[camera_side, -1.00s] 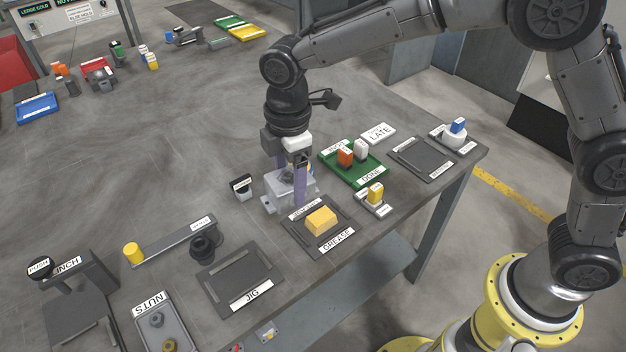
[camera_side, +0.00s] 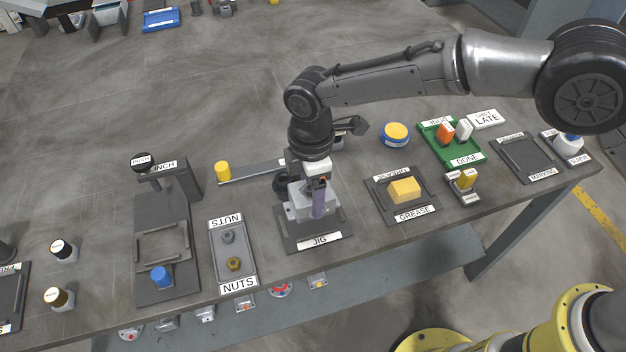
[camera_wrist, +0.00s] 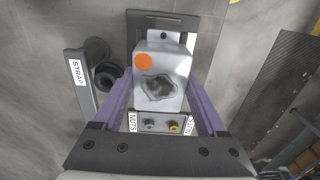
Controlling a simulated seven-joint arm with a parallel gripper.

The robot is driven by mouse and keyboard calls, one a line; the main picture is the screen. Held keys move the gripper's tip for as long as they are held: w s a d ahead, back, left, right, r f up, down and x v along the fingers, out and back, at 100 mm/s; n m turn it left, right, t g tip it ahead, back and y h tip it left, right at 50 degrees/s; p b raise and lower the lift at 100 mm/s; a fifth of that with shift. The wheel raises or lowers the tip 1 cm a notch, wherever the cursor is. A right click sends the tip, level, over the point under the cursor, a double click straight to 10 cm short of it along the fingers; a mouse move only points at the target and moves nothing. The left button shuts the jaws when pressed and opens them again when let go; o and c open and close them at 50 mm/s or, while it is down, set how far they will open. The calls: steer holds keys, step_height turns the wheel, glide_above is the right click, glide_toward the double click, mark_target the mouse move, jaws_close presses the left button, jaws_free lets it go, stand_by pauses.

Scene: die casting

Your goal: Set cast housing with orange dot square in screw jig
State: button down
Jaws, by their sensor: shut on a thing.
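The grey cast housing (camera_side: 299,207) is between the fingers of my gripper (camera_side: 313,198), which is shut on it. In the wrist view the housing (camera_wrist: 170,66) shows its orange dot (camera_wrist: 143,62) near the upper left corner and a dark irregular opening in its top. The dark screw jig (camera_side: 291,243), labelled JIG, is directly under the housing. The jig (camera_wrist: 165,17) also shows beyond the housing in the wrist view. The housing looks roughly square to it. I cannot tell whether the housing touches the jig floor; the near finger and housing hide it.
A nuts tray (camera_side: 215,262) is left of the jig, with a clamp fixture (camera_side: 150,215) beyond. The strap bar (camera_side: 250,172) and a black round part (camera_side: 284,184) lie close behind. The grease tray (camera_side: 420,191) with a yellow block (camera_side: 404,190) is to the right.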

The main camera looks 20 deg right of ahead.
steer(key=shift+f, duration=1.95)
steer(key=shift+f, duration=0.5)
stand_by(1.1)
steer(key=shift+c, duration=0.3)
jaws_free()
steer(key=shift+o, duration=0.3)
steer(key=shift+f, duration=0.2)
steer(key=shift+r, duration=0.1)
steer(key=shift+r, duration=4)
